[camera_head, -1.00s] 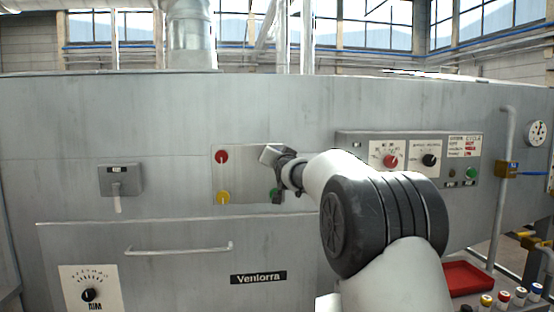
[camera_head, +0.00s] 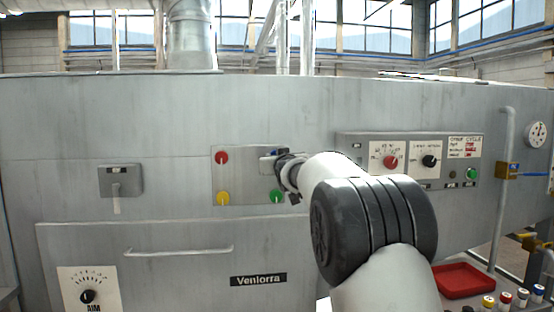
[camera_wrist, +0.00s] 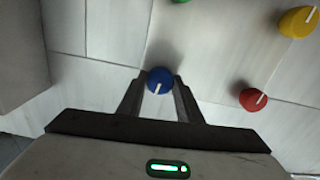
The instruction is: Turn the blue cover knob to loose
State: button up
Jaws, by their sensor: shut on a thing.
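The blue cover knob (camera_wrist: 159,79) is round with a white pointer line that points toward the bottom of the wrist view. My gripper (camera_wrist: 160,85) has one finger on each side of it and is shut on it. In the head view my gripper (camera_head: 273,160) is at the upper right corner of a square cover plate (camera_head: 241,178) and hides most or all of the blue knob there. The plate also carries a red knob (camera_head: 222,158), a yellow knob (camera_head: 222,198) and a green knob (camera_head: 277,197).
A control box (camera_head: 408,160) with a red and a black dial sits right of the plate. A lever switch (camera_head: 120,181) is at left, and a handle bar (camera_head: 179,250) runs below. A red tray (camera_head: 463,280) is at lower right. The panel front around the plate is flat.

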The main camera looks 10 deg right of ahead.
dwell(0.3)
jog(key=o, duration=1)
jog(key=shift+o, duration=0.2)
jog(key=shift+s, duration=0.15)
jog(key=s, duration=1.7)
jog(key=shift+s, duration=0.15)
